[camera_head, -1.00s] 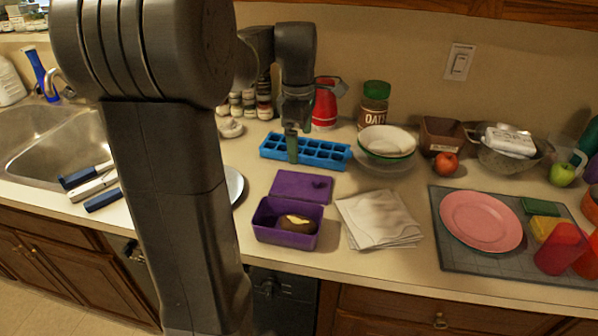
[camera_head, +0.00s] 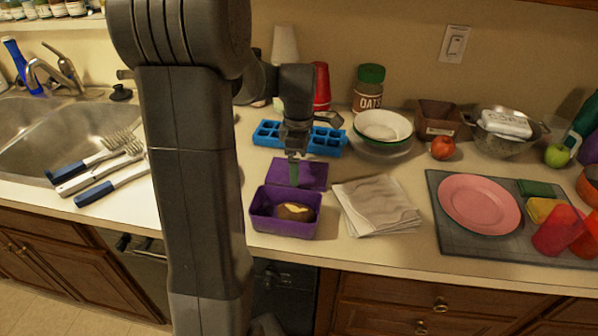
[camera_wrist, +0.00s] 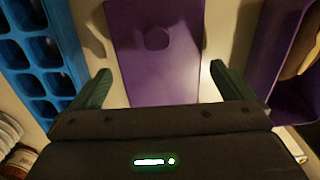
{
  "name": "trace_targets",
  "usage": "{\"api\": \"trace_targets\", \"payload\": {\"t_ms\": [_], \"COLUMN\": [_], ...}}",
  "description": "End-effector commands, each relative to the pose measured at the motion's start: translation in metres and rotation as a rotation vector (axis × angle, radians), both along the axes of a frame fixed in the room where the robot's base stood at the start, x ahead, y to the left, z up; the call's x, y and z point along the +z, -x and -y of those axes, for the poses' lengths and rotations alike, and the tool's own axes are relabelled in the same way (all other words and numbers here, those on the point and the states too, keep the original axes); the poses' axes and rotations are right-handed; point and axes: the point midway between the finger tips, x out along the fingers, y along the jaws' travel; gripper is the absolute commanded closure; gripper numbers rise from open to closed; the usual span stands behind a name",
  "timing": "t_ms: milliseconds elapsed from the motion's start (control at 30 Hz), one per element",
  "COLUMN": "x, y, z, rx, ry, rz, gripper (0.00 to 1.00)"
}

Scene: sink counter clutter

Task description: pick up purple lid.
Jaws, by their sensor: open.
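The purple lid (camera_head: 312,175) lies flat on the counter behind the purple box, in the head view. In the wrist view the purple lid (camera_wrist: 155,60) shows as a flat panel with a small darker round mark. My gripper (camera_head: 294,180) is above the lid in the head view and partly covers it. In the wrist view my gripper (camera_wrist: 155,82) is open, one green fingertip on each side of the lid's width. Nothing is held. The height of the fingertips above the counter is hard to judge.
The purple box (camera_head: 285,228) with a brown item inside stands in front of the lid. A blue ice tray (camera_head: 328,141) lies behind it. A folded cloth (camera_head: 375,205) lies to the right. White bowls (camera_head: 383,130) stand back right.

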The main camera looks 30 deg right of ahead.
Motion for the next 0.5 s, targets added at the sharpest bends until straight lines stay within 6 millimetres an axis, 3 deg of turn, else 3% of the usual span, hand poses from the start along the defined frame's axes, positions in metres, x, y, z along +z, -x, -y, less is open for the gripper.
{"api": "trace_targets", "payload": {"t_ms": [133,400,500], "x": [-0.018,-0.022,-0.021], "y": [0.0,0.0,0.0], "z": [0.0,0.0,0.0], "rx": [0.0,0.0,0.0], "ry": [-0.001,0.001,0.001], "rz": [-0.001,0.001,0.001], "gripper": [0.0,0.0,0.18]}}
